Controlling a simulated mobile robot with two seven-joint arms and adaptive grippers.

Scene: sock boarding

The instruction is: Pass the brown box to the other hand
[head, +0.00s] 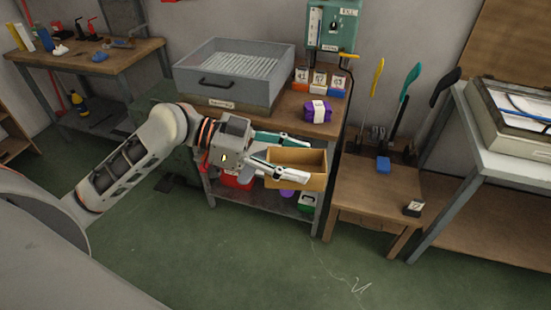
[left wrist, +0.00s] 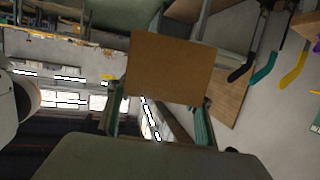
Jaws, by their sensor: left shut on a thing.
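The brown box (head: 301,183) is a small open-topped box held in the air in front of the middle workbench in the head view. My left gripper (head: 285,154) is shut on the box, with one finger along its near side and one at its far side. In the left wrist view the box (left wrist: 169,69) shows as a flat brown face between the two fingers of my left gripper (left wrist: 163,113). My right gripper is in neither view.
The middle workbench (head: 282,124) carries a grey tray (head: 235,66) and a purple bundle (head: 317,111). A low wooden stand (head: 375,190) with several upright coloured tools is at the right. A side table (head: 505,140) stands farther right. The green floor (head: 270,255) in front is clear.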

